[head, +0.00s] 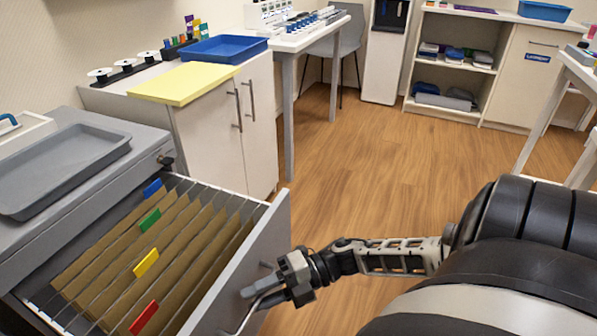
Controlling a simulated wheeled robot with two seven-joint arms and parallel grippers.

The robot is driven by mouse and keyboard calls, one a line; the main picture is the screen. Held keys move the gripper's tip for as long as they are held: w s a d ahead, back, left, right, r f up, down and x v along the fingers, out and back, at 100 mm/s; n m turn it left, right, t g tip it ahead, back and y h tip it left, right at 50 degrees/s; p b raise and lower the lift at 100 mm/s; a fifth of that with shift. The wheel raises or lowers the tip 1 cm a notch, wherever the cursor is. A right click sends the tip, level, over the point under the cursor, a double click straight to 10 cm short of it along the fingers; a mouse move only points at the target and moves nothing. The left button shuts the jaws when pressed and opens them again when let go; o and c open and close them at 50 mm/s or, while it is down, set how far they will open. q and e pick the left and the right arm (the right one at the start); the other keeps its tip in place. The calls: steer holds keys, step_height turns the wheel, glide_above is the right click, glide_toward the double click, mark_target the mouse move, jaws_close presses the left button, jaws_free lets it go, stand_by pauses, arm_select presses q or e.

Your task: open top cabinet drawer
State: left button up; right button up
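The grey cabinet (20,239) stands at the left. Its top drawer is pulled well out, and the drawer front (255,243) stands clear of the cabinet body. Inside are brown hanging folders with blue, green, yellow and red tabs (146,263). My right gripper (268,287) is at the outside of the drawer front, with its fingers closed around the bar handle (250,309). The lower end of the handle shows past the fingers. My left gripper is out of view.
A grey tray (62,168) lies on the cabinet top. Behind stands a white cupboard (215,133) with a yellow board (184,83) and a blue tray (222,49) on it. The wooden floor (380,170) right of the drawer is clear.

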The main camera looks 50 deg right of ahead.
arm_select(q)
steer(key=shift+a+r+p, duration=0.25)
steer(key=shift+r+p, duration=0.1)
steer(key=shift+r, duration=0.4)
arm_select(e)
steer(key=v, duration=1.6)
steer(key=shift+a+r, duration=0.1)
